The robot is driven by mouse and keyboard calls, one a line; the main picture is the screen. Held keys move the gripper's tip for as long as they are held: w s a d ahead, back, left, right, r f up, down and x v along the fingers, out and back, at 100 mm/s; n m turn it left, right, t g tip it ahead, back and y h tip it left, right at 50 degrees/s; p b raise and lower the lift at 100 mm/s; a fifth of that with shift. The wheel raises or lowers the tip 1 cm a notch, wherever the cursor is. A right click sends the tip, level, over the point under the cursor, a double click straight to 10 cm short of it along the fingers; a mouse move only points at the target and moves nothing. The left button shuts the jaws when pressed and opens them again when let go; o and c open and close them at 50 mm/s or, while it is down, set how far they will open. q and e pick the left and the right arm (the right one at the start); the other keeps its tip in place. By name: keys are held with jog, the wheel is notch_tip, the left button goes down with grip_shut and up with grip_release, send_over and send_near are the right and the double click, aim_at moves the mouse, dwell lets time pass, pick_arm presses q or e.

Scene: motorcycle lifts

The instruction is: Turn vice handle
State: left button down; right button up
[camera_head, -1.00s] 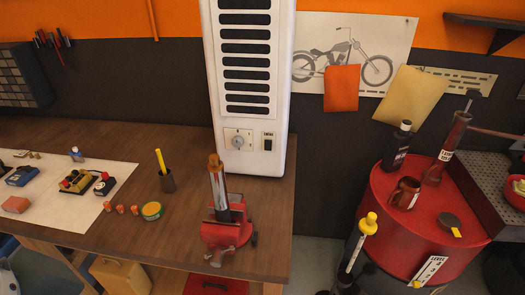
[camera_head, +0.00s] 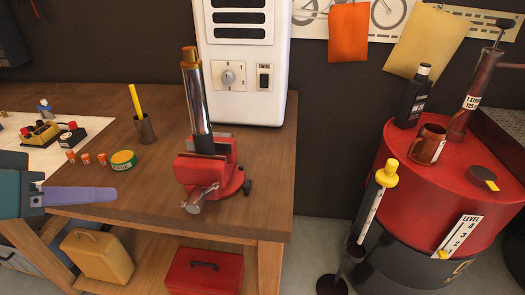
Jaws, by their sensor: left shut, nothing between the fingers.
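The red bench vice (camera_head: 210,170) stands near the right front corner of the wooden workbench. A shiny metal cylinder with a copper-coloured top (camera_head: 196,95) stands upright in its jaws. The vice handle (camera_head: 200,200) is a small metal bar at the vice's front, set at a slant. My left gripper (camera_head: 112,194) reaches in from the left edge, in front of the bench, with its purple fingers together and nothing held. It is to the left of the handle, well apart from it. My right gripper does not show.
A white machine (camera_head: 245,100) stands behind the vice. A yellow can (camera_head: 97,256) and red toolbox (camera_head: 203,275) sit below. A red drum (camera_head: 440,185) stands at right.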

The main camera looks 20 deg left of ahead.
pick_arm(q)
jog(key=w+a+f+n+t+h+b, duration=0.25)
jog(key=w+f+b, duration=0.4)
jog(key=b, duration=0.75)
send_over(196, 201)
jog(key=a, duration=0.2)
jog(key=shift+t, duration=0.45)
jog(key=f, duration=0.4)
jog(key=shift+s+d+f, duration=0.1)
jog(key=shift+s+f, duration=0.05)
jog(key=shift+s, duration=0.15)
jog(key=shift+w+d+f, duration=0.2)
jog(key=shift+d+f, duration=0.2)
jog(key=shift+f, duration=0.1)
jog(key=shift+w+d+f, duration=0.15)
jog(key=shift+d+f, duration=0.25)
jog(key=shift+f, duration=0.1)
jog(key=shift+w+d+f, duration=0.2)
jog(key=shift+d+f, duration=0.2)
jog(key=shift+f, duration=0.1)
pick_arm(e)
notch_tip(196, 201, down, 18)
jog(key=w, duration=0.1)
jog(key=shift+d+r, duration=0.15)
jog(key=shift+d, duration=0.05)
pick_arm(q)
jog(key=shift+y, duration=0.25)
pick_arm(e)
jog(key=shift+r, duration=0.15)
